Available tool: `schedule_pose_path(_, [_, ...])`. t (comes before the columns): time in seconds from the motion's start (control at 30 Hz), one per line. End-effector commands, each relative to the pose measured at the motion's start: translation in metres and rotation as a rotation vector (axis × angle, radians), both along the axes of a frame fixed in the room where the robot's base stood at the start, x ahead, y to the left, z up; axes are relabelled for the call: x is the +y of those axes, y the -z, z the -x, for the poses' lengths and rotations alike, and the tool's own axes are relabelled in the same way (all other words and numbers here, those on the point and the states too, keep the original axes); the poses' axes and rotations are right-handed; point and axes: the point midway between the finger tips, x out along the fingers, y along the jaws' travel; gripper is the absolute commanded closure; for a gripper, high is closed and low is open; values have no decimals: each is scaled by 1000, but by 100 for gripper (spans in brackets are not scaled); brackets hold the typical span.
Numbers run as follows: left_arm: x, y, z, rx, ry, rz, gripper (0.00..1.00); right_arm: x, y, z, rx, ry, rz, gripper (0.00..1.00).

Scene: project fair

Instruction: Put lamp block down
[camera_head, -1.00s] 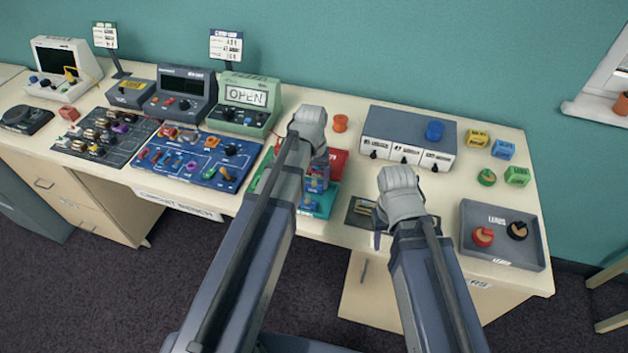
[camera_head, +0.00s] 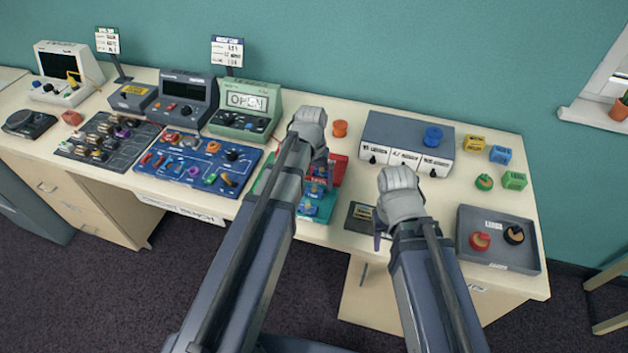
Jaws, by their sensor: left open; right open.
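My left gripper (camera_head: 318,160) is over the red and teal trays at the middle of the bench, seen from behind; its fingertips are mostly hidden by its own hand, and it is open. Small blue blocks (camera_head: 316,190) show just below it on the teal tray (camera_head: 325,212); I cannot tell which of them is the lamp block. The red tray (camera_head: 338,170) lies behind, partly covered by the arm. My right gripper (camera_head: 379,238) is open beside a dark plate (camera_head: 358,217) near the front edge, its fingers largely hidden by its hand.
A blue circuit board (camera_head: 205,172) with several parts lies to the left, before a green meter reading OPEN (camera_head: 247,100). A grey-topped drawer unit (camera_head: 395,128) stands behind my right gripper. A grey leads tray (camera_head: 520,263) and several coloured blocks are at the right.

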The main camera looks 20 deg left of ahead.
Motion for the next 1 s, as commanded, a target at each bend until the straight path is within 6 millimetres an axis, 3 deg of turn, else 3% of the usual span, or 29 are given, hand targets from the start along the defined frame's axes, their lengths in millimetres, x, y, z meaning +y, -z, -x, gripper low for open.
schedule_pose_path(0.03, [0,-14,0,0,0,0,1,0,-14,0,0,0,0,50])
schedule_pose_path(0.53, [2,-90,0,0,0,0,1,0,-90,0,0,-2,0,50])
schedule_pose_path(0.87, [2,-101,1,0,3,-1,1,0,-101,0,0,1,-1,50])
schedule_pose_path(1.0, [-28,-100,33,11,88,-23,1,0,-101,0,0,1,-1,50])
